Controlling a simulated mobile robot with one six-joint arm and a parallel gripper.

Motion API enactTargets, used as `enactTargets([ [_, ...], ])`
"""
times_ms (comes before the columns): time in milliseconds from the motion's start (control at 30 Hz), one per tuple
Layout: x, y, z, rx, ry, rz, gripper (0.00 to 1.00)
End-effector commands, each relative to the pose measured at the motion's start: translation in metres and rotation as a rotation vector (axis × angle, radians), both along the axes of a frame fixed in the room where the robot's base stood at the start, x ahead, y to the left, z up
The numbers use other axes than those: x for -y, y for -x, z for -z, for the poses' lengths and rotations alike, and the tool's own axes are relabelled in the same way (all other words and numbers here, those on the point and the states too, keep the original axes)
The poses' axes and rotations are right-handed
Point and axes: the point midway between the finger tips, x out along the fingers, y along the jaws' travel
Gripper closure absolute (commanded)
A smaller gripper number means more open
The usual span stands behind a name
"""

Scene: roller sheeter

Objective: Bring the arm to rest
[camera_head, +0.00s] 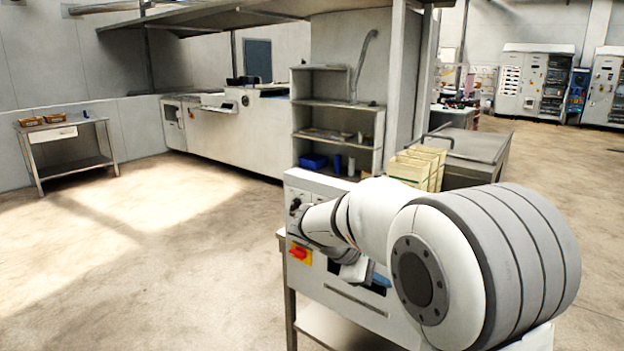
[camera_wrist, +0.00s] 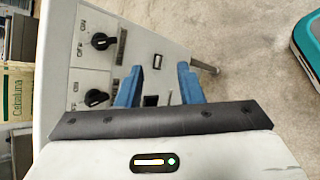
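My arm, white with grey bands, reaches from the right foreground of the head view towards a white control panel (camera_head: 345,292). In the wrist view my gripper (camera_wrist: 158,76) shows two blue fingers standing apart with a clear gap and nothing held between them. Behind them is the panel face (camera_wrist: 62,75), with black knobs (camera_wrist: 101,41) and (camera_wrist: 96,97) to the left of the fingers. In the head view the gripper is partly hidden by the arm, with a blue part (camera_head: 381,280) showing in front of the panel. I cannot tell whether the fingers touch it.
A red and yellow switch (camera_head: 300,253) sits on the panel's left side. Cream boxes (camera_head: 411,170) stand behind the arm, near a grey table (camera_head: 472,146). A shelf unit (camera_head: 341,117) is behind the panel. Open floor (camera_head: 150,255) lies to the left.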

Motion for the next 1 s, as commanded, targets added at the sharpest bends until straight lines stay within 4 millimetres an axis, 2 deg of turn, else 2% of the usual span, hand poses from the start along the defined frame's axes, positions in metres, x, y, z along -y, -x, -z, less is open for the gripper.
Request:
enactTargets([
  [33,0.012,0.025,-0.010,0.019,-0.083,0.059,0.66],
  [200,0.028,0.103,-0.012,0.100,-0.378,0.269,0.66],
  [400,0.021,0.182,-0.012,0.235,-0.703,0.533,0.66],
  [500,0.013,0.210,-0.010,0.304,-0.834,0.652,0.66],
  [600,0.006,0.228,-0.008,0.358,-0.928,0.740,0.66],
  [700,0.000,0.237,-0.007,0.393,-0.984,0.797,0.66],
  [1000,-0.003,0.241,-0.005,0.405,-1.010,0.823,0.66],
])
